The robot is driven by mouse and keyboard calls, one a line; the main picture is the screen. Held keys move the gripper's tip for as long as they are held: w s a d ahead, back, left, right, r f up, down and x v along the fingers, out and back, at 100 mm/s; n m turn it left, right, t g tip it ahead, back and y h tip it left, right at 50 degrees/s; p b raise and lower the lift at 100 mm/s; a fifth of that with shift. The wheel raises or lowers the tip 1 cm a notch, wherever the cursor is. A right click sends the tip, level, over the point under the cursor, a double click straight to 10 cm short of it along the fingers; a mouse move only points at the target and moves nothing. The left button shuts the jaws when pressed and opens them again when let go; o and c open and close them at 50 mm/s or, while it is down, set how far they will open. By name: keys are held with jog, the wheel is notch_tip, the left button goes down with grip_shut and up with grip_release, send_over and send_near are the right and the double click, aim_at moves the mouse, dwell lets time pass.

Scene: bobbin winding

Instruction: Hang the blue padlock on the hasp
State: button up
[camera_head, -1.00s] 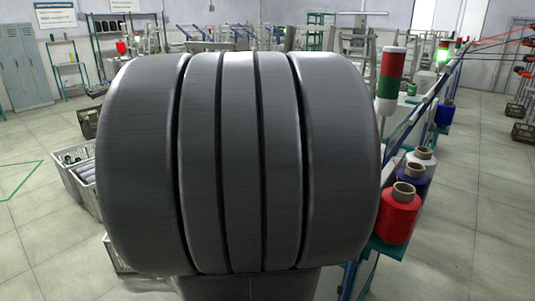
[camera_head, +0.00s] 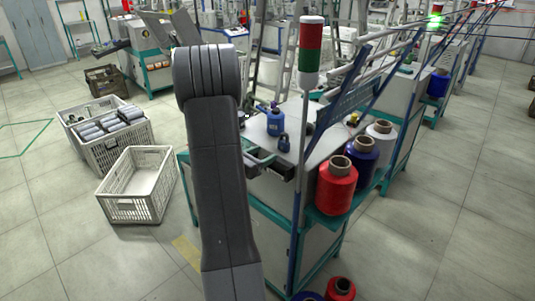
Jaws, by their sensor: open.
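A small dark blue object (camera_head: 284,143), which looks like the blue padlock, stands on the pale top of the nearest winding machine (camera_head: 310,143). A blue can (camera_head: 275,121) stands just behind it. I cannot make out the hasp. My grey arm rises in front of the machine's left side and covers part of it.
Red, blue and white cones line the right side. An empty white crate (camera_head: 140,184) and a filled crate (camera_head: 108,140) stand left on open floor.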

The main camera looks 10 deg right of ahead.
aim_at(282, 145)
jog(key=x, duration=0.6)
jog(key=shift+w+d+f, duration=0.1)
jog(key=shift+d+f, duration=0.05)
jog(key=shift+d, duration=0.05)
jog(key=shift+b+x, duration=0.6)
jog(key=shift+x, duration=0.6)
jog(key=shift+c, duration=0.5)
jog(key=c, duration=1)
jog(key=shift+r+p, duration=1)
jog(key=shift+r, duration=1.7)
